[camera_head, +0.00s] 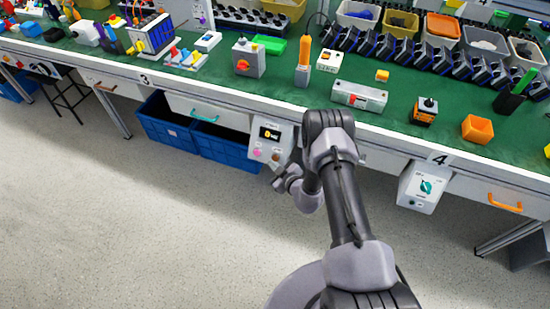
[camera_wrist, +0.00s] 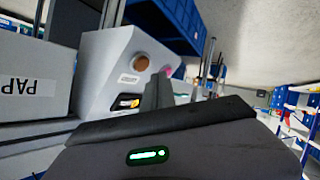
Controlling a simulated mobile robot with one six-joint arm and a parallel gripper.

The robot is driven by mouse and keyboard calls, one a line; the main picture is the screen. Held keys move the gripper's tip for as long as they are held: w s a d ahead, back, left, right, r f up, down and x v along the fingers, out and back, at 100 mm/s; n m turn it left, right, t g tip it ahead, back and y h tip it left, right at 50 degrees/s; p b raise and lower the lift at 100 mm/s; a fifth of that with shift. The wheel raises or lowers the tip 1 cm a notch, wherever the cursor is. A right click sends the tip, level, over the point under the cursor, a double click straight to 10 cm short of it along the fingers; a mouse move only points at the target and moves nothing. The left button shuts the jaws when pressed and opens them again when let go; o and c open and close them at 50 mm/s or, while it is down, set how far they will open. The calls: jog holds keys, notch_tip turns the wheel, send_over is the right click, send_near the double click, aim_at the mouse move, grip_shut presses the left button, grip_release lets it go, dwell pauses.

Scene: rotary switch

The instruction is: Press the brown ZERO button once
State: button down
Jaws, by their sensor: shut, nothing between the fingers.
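The grey control box (camera_head: 284,137) hangs on the front of the bench and has a lit display (camera_head: 270,133). Below the display are a brown button (camera_head: 276,155) and a pink button (camera_head: 257,152). In the wrist view the box (camera_wrist: 103,55) appears turned over, with the round brown button (camera_wrist: 141,62) clear beside a small label (camera_wrist: 129,79). The pink button (camera_wrist: 178,72) is partly hidden behind my fingers. My gripper (camera_head: 280,177) is shut and empty, just in front of and below the box. Its fingers (camera_wrist: 160,80) look apart from the brown button.
Blue bins (camera_head: 222,146) stand under the bench left of the box. The green bench top (camera_head: 290,92) carries several devices and trays. The floor (camera_head: 130,220) in front is clear.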

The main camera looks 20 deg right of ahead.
jog(key=s+a+r+p, duration=0.2)
jog(key=s, duration=0.1)
jog(key=shift+r, duration=0.1)
dwell(0.8)
